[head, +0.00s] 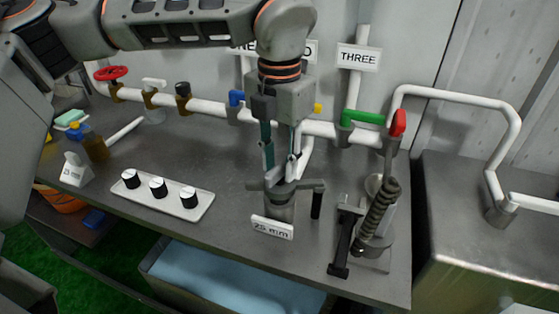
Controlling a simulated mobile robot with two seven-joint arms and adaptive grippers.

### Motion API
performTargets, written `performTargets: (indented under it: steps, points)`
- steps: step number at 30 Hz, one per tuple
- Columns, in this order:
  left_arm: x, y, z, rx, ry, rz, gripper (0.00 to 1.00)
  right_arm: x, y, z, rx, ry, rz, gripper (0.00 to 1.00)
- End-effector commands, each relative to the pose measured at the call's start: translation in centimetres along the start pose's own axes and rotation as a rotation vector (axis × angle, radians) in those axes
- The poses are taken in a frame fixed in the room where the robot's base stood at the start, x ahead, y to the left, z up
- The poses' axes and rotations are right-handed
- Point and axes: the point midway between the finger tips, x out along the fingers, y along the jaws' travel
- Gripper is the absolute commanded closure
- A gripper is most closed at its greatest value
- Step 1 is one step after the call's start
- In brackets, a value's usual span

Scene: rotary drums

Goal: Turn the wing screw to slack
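A grey wing screw (275,175) appears to stand on top of a round grey fitting (280,207) behind a white "25 mm" label. The fitting has a flat crossbar and a black handle at its right. My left gripper (281,168) points straight down over it, with its two fingers apart and their tips at the wing's height. The fingers hide part of the wing, so I cannot tell whether they touch it. My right gripper is not in view.
A white pipe with coloured valve handles, one green (363,118), runs along the back. A coiled spring device (380,215) stands close at the right. A tray with black knobs (165,197) lies to the left. The tabletop between tray and fitting is clear.

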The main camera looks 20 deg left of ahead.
Motion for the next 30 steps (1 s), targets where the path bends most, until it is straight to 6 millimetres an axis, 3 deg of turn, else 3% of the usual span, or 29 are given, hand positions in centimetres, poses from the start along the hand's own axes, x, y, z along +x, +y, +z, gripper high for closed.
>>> performTargets:
  steps: [11, 24, 30]
  points:
    - [-0.8, 0.0, 0.0, -0.001, 0.001, 0.000, 0.72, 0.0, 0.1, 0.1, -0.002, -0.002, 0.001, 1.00]
    - [-9.2, 0.0, 0.1, -0.001, -0.003, 0.001, 0.72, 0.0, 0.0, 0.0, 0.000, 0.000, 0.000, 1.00]
    - [-11.4, 0.0, 0.0, 0.000, 0.000, 0.000, 0.72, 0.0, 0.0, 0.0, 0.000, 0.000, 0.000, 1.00]
